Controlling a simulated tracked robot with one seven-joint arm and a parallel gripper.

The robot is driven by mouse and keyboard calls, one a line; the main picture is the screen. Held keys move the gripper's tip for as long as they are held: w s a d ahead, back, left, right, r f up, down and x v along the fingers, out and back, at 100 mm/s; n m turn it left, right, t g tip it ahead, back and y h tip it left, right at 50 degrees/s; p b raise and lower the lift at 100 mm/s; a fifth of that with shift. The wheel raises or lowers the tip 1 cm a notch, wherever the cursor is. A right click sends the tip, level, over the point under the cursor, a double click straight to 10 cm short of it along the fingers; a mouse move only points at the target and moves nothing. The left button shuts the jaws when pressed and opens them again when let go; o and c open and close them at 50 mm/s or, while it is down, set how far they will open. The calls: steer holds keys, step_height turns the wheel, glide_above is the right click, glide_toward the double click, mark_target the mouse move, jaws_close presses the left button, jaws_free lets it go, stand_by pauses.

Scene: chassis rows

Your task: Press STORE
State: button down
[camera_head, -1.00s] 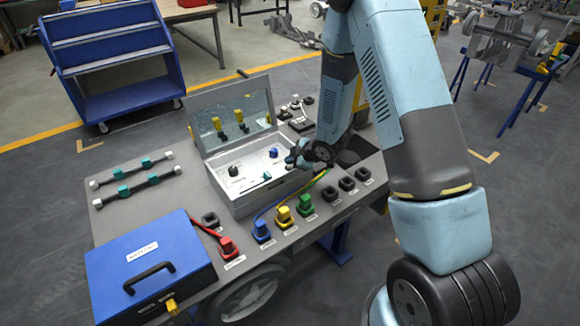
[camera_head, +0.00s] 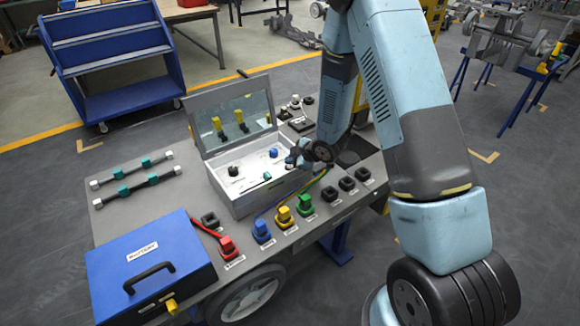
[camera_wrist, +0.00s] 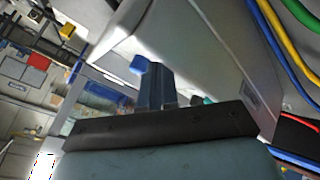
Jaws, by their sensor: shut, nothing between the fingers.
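An open grey box (camera_head: 232,206) stands on the bench with its lid (camera_head: 207,104) raised at the back. My gripper (camera_head: 292,158) is at the right end of the box, partly hidden by my arm. In the wrist view my shut fingers (camera_wrist: 155,82) are empty, with a blue piece (camera_wrist: 139,65) at their tips; touching or apart, I cannot tell.
Red (camera_head: 228,247), blue (camera_head: 262,231), yellow (camera_head: 285,218) and green (camera_head: 305,204) plugs line the bench's front edge, with cables rising behind. A blue case (camera_head: 205,246) stands at front left. Two bars with teal collars (camera_head: 123,190) lie at the left.

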mark_target(291, 168)
steer(key=shift+f, duration=0.2)
stand_by(0.5)
steer(key=shift+s+f, duration=0.1)
steer(key=shift+f, duration=0.1)
steer(key=shift+r, duration=0.5)
steer(key=shift+r, duration=0.1)
steer(key=shift+r, duration=2.9)
